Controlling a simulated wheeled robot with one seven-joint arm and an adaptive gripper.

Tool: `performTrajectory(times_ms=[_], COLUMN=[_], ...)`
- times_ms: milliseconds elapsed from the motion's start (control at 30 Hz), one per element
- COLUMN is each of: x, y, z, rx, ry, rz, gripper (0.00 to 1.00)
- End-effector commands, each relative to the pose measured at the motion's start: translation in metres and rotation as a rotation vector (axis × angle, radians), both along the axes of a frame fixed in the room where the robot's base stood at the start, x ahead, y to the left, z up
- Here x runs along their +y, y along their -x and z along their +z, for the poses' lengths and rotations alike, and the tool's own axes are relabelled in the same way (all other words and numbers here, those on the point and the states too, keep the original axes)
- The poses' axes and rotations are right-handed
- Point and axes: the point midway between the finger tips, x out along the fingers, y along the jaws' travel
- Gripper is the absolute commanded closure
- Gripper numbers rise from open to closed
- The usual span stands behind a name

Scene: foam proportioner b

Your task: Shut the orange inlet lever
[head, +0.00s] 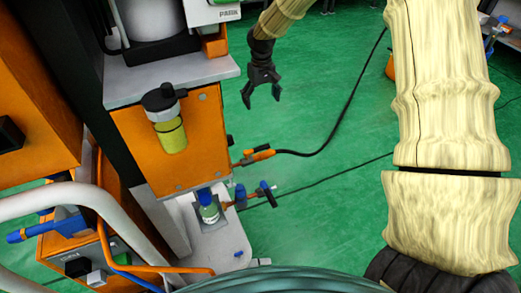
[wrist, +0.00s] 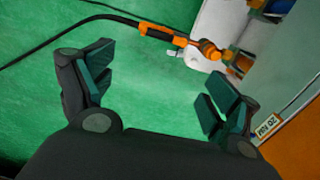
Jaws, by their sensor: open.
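An orange lever-like part (head: 260,153) sticks out to the right from the lower side of the orange cabinet (head: 195,120) in the head view, with a black hose running from it. In the wrist view an orange part (wrist: 160,33) with the black hose lies beyond my fingers, near the top. Which piece of it is the lever itself is hard to tell. My gripper (head: 262,101) hangs above the orange part in the head view, fingers open, empty and apart from it. In the wrist view my gripper (wrist: 158,78) has its fingers spread wide, with green floor between them.
The cabinet stands close to the right finger in the wrist view. The green floor (head: 330,130) to the right is mostly clear apart from the hose and cable.

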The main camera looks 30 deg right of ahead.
Motion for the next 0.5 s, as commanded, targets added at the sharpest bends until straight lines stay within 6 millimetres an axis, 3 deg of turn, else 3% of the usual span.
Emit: performTrajectory(times_ms=[33,100,300,500], x=[0.0,0.0,0.0,0.0], y=[0.0,0.0,0.0,0.0], z=[-0.025,-0.041,-0.085,-0.117], rx=[0.001,0.001,0.0,0.0], ry=[0.0,0.0,0.0,0.0], rz=[0.0,0.0,0.0,0.0], gripper=[0.12,0.12,0.12,0.12])
